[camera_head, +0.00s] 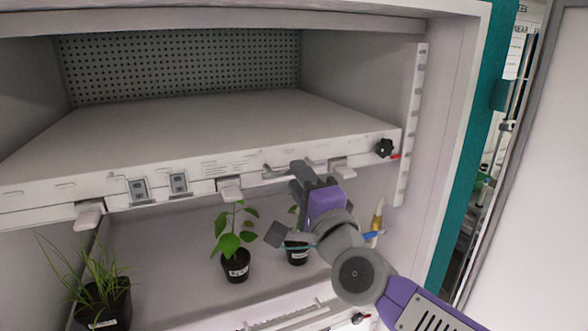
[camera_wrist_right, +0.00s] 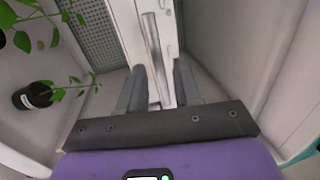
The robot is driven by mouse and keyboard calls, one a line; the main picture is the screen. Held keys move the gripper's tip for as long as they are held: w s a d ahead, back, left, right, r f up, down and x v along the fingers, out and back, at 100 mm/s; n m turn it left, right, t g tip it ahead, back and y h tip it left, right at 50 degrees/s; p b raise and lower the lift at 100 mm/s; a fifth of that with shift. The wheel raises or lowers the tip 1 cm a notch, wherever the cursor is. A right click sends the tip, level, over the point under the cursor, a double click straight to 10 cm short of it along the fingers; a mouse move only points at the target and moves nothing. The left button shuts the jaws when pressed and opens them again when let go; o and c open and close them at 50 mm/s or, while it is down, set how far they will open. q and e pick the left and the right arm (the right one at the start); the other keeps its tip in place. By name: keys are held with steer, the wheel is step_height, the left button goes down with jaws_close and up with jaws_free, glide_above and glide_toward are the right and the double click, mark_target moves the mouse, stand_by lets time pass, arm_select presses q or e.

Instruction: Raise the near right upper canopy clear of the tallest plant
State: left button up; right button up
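The upper canopy (camera_head: 215,168) is a wide white shelf-like panel spanning the chamber, with a handle (camera_head: 275,174) on the right part of its front edge. My right gripper (camera_head: 303,180) is at this handle. In the right wrist view its two fingers (camera_wrist_right: 160,88) lie on either side of the white front rail and grey handle bar (camera_wrist_right: 154,50); whether they press on it is unclear. Below stand a leafy potted plant (camera_head: 230,243), a second one (camera_head: 297,253) partly hidden by my gripper, and a grassy one (camera_head: 98,285). My left gripper is not in view.
A black knob (camera_head: 384,148) with a red lever sits at the canopy's right end, beside a slotted white upright (camera_head: 411,120). White tabs stick out below the front edge. A perforated panel (camera_head: 180,65) backs the space above. A white door (camera_head: 535,200) stands at the right.

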steer(key=shift+x, duration=1.6)
jaws_close()
